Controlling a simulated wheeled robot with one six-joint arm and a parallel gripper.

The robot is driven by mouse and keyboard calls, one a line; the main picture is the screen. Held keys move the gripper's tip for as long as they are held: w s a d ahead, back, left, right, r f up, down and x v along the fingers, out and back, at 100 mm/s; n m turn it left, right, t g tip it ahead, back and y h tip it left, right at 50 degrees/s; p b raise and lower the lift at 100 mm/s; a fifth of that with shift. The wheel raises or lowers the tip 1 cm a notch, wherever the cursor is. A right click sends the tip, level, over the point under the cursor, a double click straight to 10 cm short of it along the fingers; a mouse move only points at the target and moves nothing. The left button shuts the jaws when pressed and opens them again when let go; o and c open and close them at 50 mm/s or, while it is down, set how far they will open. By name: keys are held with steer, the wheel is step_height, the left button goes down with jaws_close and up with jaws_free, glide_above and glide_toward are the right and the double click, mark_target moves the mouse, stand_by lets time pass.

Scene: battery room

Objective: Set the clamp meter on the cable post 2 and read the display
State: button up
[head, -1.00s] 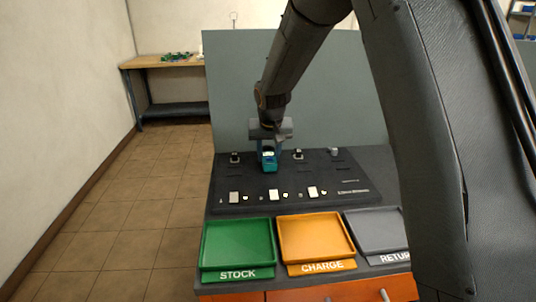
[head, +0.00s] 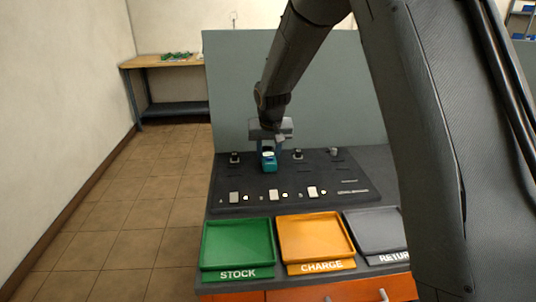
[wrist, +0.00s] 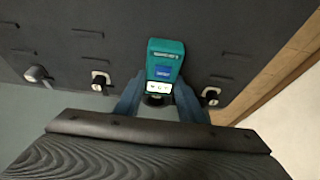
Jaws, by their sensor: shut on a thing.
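The clamp meter (head: 269,163) is a teal handheld body. In the wrist view the meter (wrist: 165,62) shows a blue label and a small lit white display (wrist: 158,87), whose marks are too small to read. My gripper (head: 268,143) is shut on the meter near its jaw end; in the wrist view my gripper's fingers (wrist: 158,98) flank it. The meter is over the black board, in the gap between two dark posts, left (head: 235,157) and right (head: 298,154). Cable post 2 is not clearly visible; the meter and gripper cover that spot. I cannot tell whether the jaw encloses a post.
A grey round knob (head: 334,151) stands right of the posts. White plates and small tags line the board's (head: 225,176) front. Green STOCK (head: 237,243), orange CHARGE (head: 315,238) and grey RETURN (head: 378,230) trays lie in front. A grey panel (head: 300,80) rises behind.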

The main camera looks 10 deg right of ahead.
steer(key=shift+f+b, duration=0.3)
steer(key=shift+f, duration=0.25)
steer(key=o, duration=1)
steer(key=shift+o, duration=0.2)
steer(key=shift+p+v, duration=3.75)
steer(key=shift+v, duration=1.8)
steer(key=shift+f, duration=0.1)
steer(key=s+d+f+g, duration=0.1)
steer(key=s+d, duration=0.2)
steer(key=s, duration=0.7)
steer(key=s+d+f+g, duration=0.1)
steer(key=s+d, duration=0.3)
steer(key=s, duration=0.6)
steer(key=s+d+f+g, duration=0.1)
steer(key=s+d, duration=0.3)
steer(key=s, duration=0.7)
steer(key=shift+b, duration=0.3)
